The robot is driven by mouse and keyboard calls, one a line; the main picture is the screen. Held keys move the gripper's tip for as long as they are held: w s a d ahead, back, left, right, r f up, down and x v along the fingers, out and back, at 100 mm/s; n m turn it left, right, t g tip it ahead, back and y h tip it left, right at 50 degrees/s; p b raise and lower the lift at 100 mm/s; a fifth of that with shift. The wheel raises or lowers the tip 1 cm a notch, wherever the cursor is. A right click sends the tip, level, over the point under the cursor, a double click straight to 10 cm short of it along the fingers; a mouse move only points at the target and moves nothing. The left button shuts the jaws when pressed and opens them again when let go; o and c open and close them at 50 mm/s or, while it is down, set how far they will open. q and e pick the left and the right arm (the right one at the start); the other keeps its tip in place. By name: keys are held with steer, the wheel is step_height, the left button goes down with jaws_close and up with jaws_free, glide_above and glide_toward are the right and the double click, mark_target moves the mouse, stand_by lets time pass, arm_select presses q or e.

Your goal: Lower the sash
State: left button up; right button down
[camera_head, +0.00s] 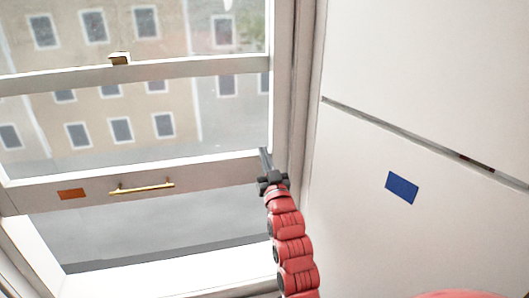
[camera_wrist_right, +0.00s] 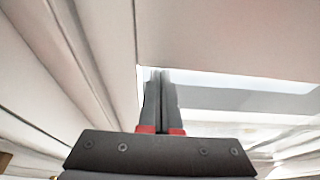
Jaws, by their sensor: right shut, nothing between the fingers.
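The white window sash (camera_head: 215,170) is raised, with an open gap between its bottom rail and the sill. A brass bar handle (camera_head: 142,188) is fixed along the bottom rail, and an orange patch (camera_head: 71,194) is left of it. My right gripper (camera_head: 265,158) is shut and empty at the right end of the sash, beside the window frame and well right of the handle. Its closed fingers also show in the right wrist view (camera_wrist_right: 160,75), against pale framework; I cannot tell whether they touch it. My left gripper is not in view.
A brass-coloured catch (camera_head: 119,58) sits on the rail above the lower pane. The white window frame (camera_head: 297,90) stands close by my right gripper. A pale wall (camera_head: 430,90) with a dark slit and a blue patch (camera_head: 402,188) is at the right.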

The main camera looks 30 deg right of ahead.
steer(key=shift+f, duration=0.1)
steer(key=shift+f+b, duration=12.15)
steer(key=shift+f, duration=7.25)
steer(key=shift+s, duration=0.1)
